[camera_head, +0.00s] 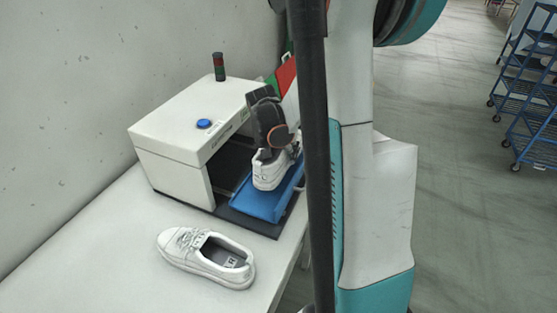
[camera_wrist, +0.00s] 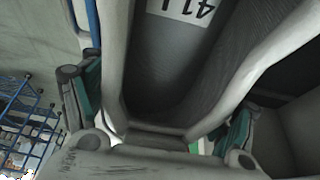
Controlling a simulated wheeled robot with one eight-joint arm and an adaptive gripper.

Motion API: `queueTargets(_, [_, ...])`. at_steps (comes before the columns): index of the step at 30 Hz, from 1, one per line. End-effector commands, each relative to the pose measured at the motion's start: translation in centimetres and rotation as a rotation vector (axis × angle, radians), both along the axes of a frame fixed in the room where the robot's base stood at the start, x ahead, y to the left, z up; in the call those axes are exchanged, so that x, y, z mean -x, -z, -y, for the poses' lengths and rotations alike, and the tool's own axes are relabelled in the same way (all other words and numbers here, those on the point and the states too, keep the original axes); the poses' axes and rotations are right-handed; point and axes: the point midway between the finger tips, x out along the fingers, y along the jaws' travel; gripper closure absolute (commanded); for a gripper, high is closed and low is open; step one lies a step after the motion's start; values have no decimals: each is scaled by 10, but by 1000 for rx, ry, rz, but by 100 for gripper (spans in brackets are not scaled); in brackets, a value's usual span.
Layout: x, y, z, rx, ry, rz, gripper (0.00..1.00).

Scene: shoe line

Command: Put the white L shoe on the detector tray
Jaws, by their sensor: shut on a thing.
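The white L shoe (camera_head: 270,174) is over the blue detector tray (camera_head: 257,208), heel end up at my gripper; I cannot tell whether its sole touches the tray. In the wrist view, the shoe (camera_wrist: 255,75) fills the middle, and its grey insole carries a label that reads 41 and what looks like an L. My gripper (camera_head: 273,150) is shut on the shoe, with a finger on either side of it. The gripper's fingers also show in the wrist view (camera_wrist: 160,125).
A second white shoe (camera_head: 205,258), with an R on its insole, lies on the white table (camera_head: 95,238) in front of the detector. The white detector box (camera_head: 185,125) with a blue button (camera_head: 204,123) stands left of the tray. A blue rack (camera_head: 530,100) stands far right.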

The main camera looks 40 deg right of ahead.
Motion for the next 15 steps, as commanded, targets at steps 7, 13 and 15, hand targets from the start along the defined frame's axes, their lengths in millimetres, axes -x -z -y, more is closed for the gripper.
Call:
queueTargets(7, [0,31,0,0,0,0,61])
queueTargets(13, [0,30,0,0,0,0,61])
queueTargets(15, [0,31,0,0,0,0,61])
